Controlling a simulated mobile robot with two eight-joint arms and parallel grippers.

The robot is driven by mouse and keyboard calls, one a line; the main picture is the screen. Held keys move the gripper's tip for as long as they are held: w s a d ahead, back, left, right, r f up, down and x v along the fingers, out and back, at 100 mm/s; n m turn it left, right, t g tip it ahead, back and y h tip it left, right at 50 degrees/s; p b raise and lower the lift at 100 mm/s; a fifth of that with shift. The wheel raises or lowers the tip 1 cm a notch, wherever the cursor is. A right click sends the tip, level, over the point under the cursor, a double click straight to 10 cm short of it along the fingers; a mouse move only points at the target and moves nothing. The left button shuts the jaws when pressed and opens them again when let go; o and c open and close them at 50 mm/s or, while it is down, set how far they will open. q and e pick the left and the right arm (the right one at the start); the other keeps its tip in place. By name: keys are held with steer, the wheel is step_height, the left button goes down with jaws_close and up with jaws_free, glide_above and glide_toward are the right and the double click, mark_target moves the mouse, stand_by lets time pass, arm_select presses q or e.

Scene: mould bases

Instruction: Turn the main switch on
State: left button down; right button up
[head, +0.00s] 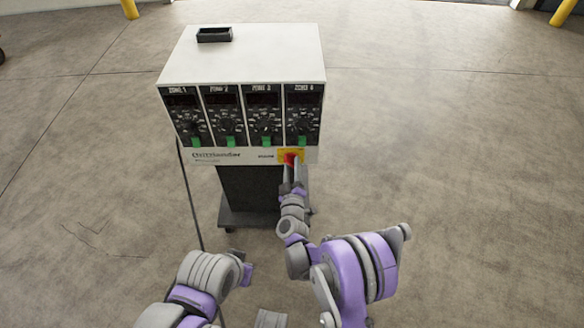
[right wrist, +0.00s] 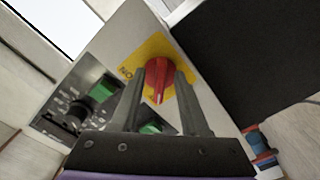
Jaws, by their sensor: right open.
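The main switch is a red rotary knob (head: 291,157) on a yellow plate (right wrist: 154,47), at the lower right of the controller's front panel in the head view. My right gripper (head: 291,172) is open at the switch. In the right wrist view its two fingers (right wrist: 160,78) stand on either side of the knob, with gaps visible. Contact cannot be told. My left arm shows at the lower left of the head view, but its gripper does not show.
The white controller cabinet (head: 240,55) has several black zone modules with green switches above the main switch. A small black tray (head: 214,35) sits on top. It stands on a dark wheeled base (head: 230,217). Concrete floor around it is clear; yellow posts (head: 130,8) stand far back.

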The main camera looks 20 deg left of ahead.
jaws_close()
steer(key=shift+m, duration=0.3)
steer(key=shift+s+a+m+b, duration=0.15)
steer(key=shift+m+b, duration=0.55)
steer(key=shift+m, duration=3.55)
steer(key=shift+a+m+b, duration=0.2)
steer(key=shift+m+b, duration=0.5)
steer(key=shift+m, duration=3.55)
jaws_free()
